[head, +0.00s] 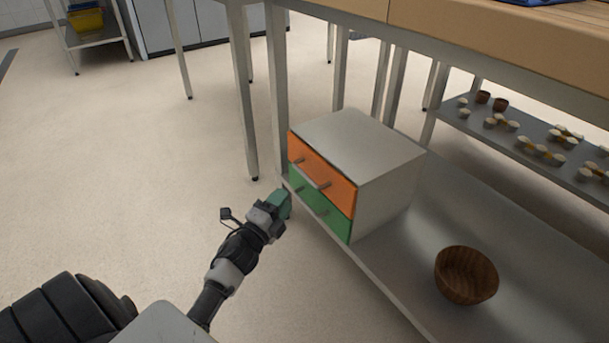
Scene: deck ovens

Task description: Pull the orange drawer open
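The orange drawer (335,183) is the upper drawer of a small grey cabinet (363,140) on the lower shelf of a metal table. Its front looks flush with the cabinet, with small grey handles on it. A green drawer (333,214) lies below it and also looks shut. My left gripper (283,203) is in front of the cabinet's left part, beside the green drawer and lower than the orange one. It appears apart from the orange drawer's handles. Its fingers are seen from behind, so their opening is unclear. My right gripper is not in view.
A wooden bowl (466,275) stands on the shelf (400,270) to the right of the cabinet. The table's legs (277,90) rise behind and left of the cabinet. Another shelf with several small cups stands at the right. The floor at the left is clear.

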